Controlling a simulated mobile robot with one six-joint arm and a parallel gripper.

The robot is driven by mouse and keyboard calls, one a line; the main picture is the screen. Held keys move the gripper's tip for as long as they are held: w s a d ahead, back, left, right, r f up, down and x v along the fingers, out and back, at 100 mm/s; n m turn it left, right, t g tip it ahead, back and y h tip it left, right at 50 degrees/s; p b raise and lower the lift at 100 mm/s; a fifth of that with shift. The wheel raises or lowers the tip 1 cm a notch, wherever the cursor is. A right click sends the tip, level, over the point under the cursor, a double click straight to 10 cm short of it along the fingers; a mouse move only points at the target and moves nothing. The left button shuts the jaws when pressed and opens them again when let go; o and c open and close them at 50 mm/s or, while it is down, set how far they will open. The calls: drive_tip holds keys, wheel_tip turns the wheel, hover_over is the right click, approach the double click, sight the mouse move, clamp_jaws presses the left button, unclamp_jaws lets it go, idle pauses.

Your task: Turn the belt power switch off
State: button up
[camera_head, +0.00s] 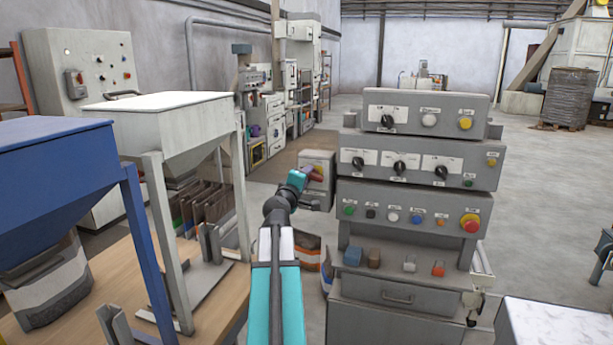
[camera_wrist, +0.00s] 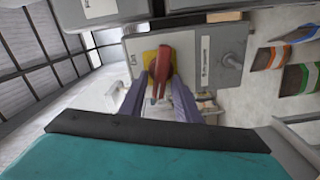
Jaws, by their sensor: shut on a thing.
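The belt power switch looks to be the red handle (camera_wrist: 161,68) on a yellow plate (camera_wrist: 149,48), on the face of a grey box (camera_wrist: 215,52). In the head view this grey box (camera_head: 318,158) stands left of the stacked control panels, with the red handle (camera_head: 315,173) at its front. My gripper (camera_wrist: 160,88) is at the handle, with one dark finger on each side, shut on it. In the wrist view the handle points along the fingers, toward my wrist. The label beside it is too small to read for certain. My teal wrist partly hides the box in the head view.
Stacked control panels (camera_head: 415,150) with knobs and buttons stand close to the right of my arm. A blue hopper (camera_head: 50,150) and a white hopper (camera_head: 165,110) stand over the bench on the left. Open floor (camera_head: 545,180) lies at the right.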

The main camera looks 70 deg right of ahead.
drive_tip(key=shift+f+n+p, duration=0.15)
drive_tip(key=shift+n+p, duration=0.25)
drive_tip(key=shift+n, duration=1.2)
drive_tip(key=o, duration=0.7)
drive_tip(key=shift+a, duration=0.1)
drive_tip(key=a+b, duration=1.2)
drive_tip(key=a, duration=0.1)
drive_tip(key=shift+s+a, duration=0.2)
drive_tip(key=shift+s, duration=0.15)
